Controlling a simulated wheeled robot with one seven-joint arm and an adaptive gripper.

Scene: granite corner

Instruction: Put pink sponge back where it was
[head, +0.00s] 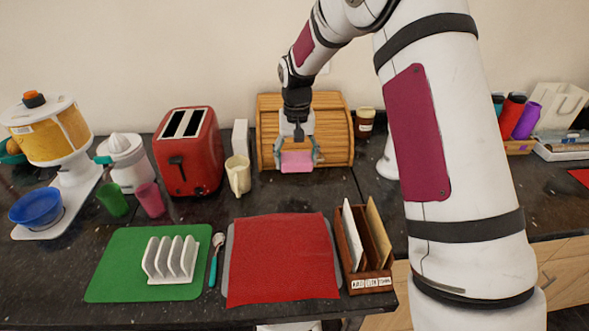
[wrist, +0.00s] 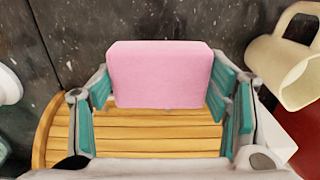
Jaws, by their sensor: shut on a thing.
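The pink sponge (head: 297,161) is a small block held in front of the wooden bread box at the back of the counter. My gripper (head: 297,156) is shut on it, with a finger at each side. In the wrist view the pink sponge (wrist: 160,75) sits between the teal finger pads of my gripper (wrist: 163,98). Dark counter shows beyond it. I cannot tell whether the sponge touches the counter.
The wooden bread box (head: 335,135) is right behind my gripper. A cream pitcher (head: 238,176) and red toaster (head: 188,150) stand left; a brown jar (head: 365,121) stands right. In front lie a red cloth (head: 282,260), a letter rack (head: 372,275) and a green mat (head: 115,265).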

